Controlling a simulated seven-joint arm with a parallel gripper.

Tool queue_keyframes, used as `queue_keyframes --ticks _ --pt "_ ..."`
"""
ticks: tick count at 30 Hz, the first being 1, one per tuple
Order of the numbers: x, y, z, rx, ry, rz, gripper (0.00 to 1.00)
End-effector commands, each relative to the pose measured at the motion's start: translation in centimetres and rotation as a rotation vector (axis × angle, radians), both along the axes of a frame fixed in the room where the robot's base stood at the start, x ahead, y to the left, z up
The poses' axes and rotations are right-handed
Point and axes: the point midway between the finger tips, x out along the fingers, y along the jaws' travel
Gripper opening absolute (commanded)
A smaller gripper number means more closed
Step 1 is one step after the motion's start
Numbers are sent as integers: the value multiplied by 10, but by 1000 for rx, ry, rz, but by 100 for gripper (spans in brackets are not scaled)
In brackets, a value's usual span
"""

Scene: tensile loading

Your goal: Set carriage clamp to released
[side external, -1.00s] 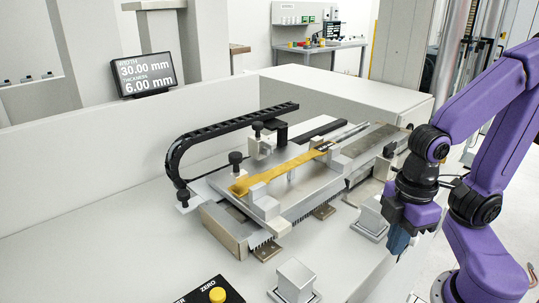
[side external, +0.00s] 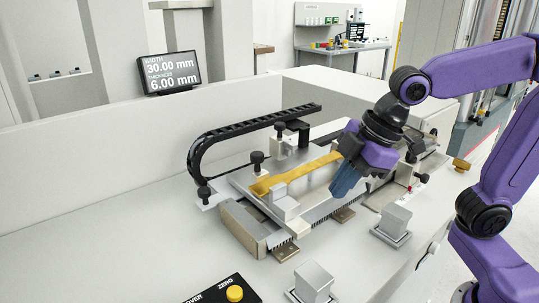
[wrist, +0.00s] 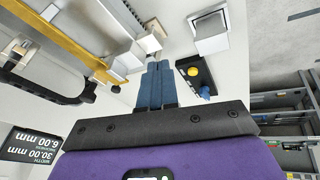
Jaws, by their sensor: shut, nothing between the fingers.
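The carriage (side external: 236,183) is a grey metal slide on a toothed rail, with a long yellow specimen (side external: 285,178) lying across it. Black knobs stand on it, one at its left end (side external: 257,158) and one at the back (side external: 280,127). I cannot tell which part is the carriage clamp. A small red-tipped part (side external: 422,178) shows at the right end of the fixture. My gripper (side external: 340,192) has blue fingers, shut and empty, in front of the carriage's right half and hiding part of it. The wrist view shows the fingers (wrist: 158,68) together, with the specimen (wrist: 60,38) to the left.
A black cable chain (side external: 240,126) arches behind the carriage. Two grey blocks (side external: 393,222) (side external: 313,280) stand in front. A control box with a yellow button (side external: 235,293) is at the front left. The left front bench is clear.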

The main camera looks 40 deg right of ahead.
Motion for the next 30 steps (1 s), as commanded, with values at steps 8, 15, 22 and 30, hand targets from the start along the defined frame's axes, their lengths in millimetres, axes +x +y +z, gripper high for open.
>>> queue_keyframes --ticks 8,15,22,30 --pt "60 10 55 32 -184 33 0" --pt "79 10 76 32 -255 43 0" --pt "80 10 78 32 -260 45 0" --pt "83 12 72 31 -257 44 0"
